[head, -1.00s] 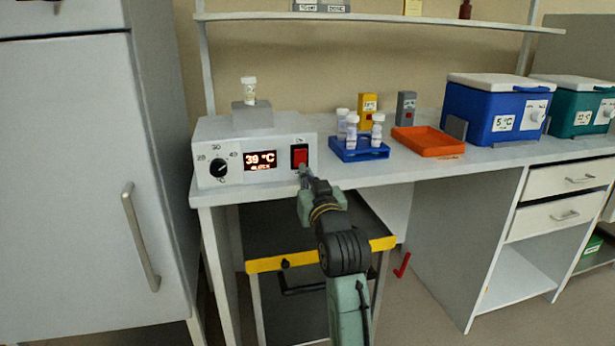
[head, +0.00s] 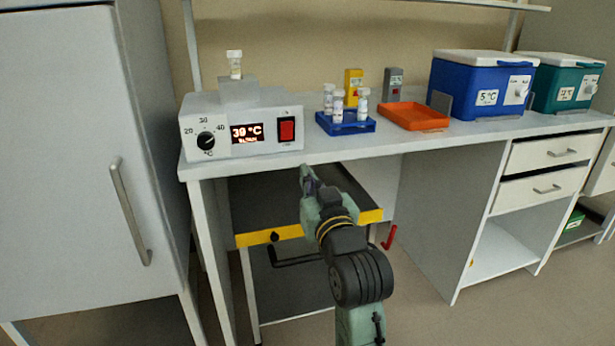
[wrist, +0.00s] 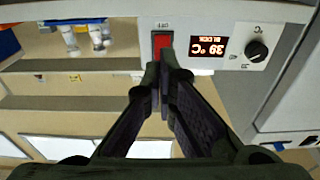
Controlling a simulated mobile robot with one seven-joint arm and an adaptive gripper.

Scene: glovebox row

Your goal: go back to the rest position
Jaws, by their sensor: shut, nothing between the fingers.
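My gripper (head: 306,172) is shut and empty. In the head view it is in front of the bench edge, below and apart from the heater box (head: 225,128). The box has a dial (head: 206,141), a lit display (head: 247,132) reading about 39 °C and a red switch (head: 287,130). In the wrist view the shut fingers (wrist: 163,75) point toward the red switch (wrist: 162,42), with the display (wrist: 208,46) and dial (wrist: 257,50) to its right.
A blue rack (head: 345,124) with several vials, an orange tray (head: 414,117) and blue (head: 478,85) and teal (head: 560,88) cool boxes stand on the bench. A dark cart with a yellow edge (head: 262,237) is below. A grey cabinet (head: 80,160) stands left.

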